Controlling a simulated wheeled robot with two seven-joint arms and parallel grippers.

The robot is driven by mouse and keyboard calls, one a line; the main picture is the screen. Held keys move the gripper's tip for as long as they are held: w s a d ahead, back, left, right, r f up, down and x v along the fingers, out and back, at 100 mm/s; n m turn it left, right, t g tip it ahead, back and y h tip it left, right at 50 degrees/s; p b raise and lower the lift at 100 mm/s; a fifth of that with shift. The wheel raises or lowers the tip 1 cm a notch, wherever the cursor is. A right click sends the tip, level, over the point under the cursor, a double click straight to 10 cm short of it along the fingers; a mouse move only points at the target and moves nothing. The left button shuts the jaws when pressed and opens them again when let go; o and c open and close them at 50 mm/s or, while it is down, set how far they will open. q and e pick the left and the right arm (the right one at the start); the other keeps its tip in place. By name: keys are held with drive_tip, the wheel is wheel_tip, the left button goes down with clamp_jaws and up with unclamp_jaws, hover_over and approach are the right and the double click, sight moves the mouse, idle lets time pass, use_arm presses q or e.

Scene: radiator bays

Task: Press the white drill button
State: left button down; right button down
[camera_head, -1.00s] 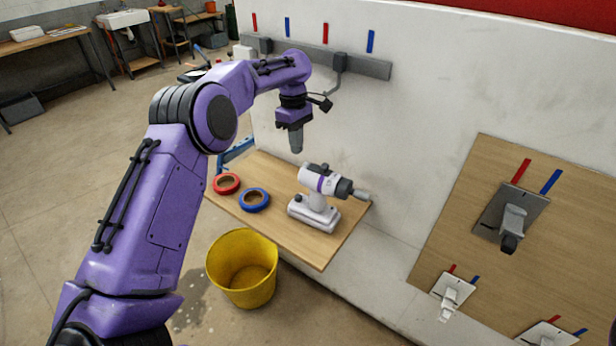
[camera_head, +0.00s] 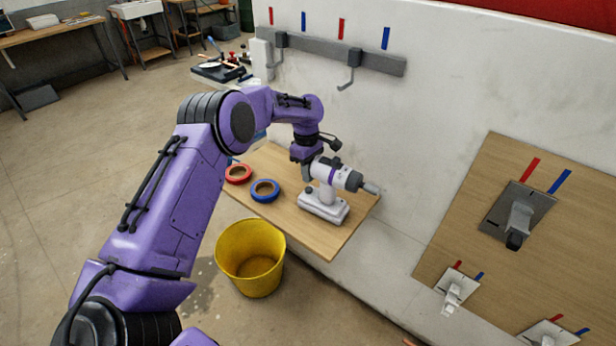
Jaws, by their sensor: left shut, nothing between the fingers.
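The drill (camera_head: 327,190) is white with a purple band and a dark chuck. It stands upright on its base on a wooden shelf (camera_head: 300,222) against the wall, its bit pointing right. My left gripper (camera_head: 307,173) is down at the left rear end of the drill body, shut and empty. Its fingertips are close to the drill's back; whether they touch cannot be told. The white button itself cannot be made out at this size. My right gripper is not in view.
A red tape roll (camera_head: 238,174) and a blue tape roll (camera_head: 265,190) lie on the shelf left of the drill. A yellow bucket (camera_head: 250,259) stands on the floor below. A hook rail (camera_head: 330,55) is on the wall above. A wooden board (camera_head: 480,230) with fittings is at right.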

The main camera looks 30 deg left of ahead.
sight(307, 188)
use_arm(q)
drive_tip(key=shift+s+d+f, duration=0.1)
drive_tip(key=shift+f, duration=0.9)
drive_tip(key=shift+f, duration=0.55)
drive_tip(key=shift+s+f+p, duration=0.2)
drive_tip(key=shift+f+p, duration=0.1)
drive_tip(key=shift+f, duration=0.05)
drive_tip(key=shift+s+d, duration=0.1)
drive_tip(key=shift+s, duration=0.05)
drive_tip(key=shift+f, duration=0.15)
drive_tip(key=r+p, duration=0.2)
drive_tip(key=w+r+p, duration=0.1)
drive_tip(key=r, duration=0.1)
drive_tip(key=r+p, duration=0.2)
drive_tip(key=shift+w+a+p, duration=0.2)
drive_tip(key=shift+a+p, duration=0.1)
wheel_tip(307, 188, up, 9)
drive_tip(key=b, duration=0.3)
drive_tip(key=shift+w+a+r, duration=0.2)
drive_tip(key=shift+w+a, duration=0.2)
drive_tip(key=shift+a, duration=0.05)
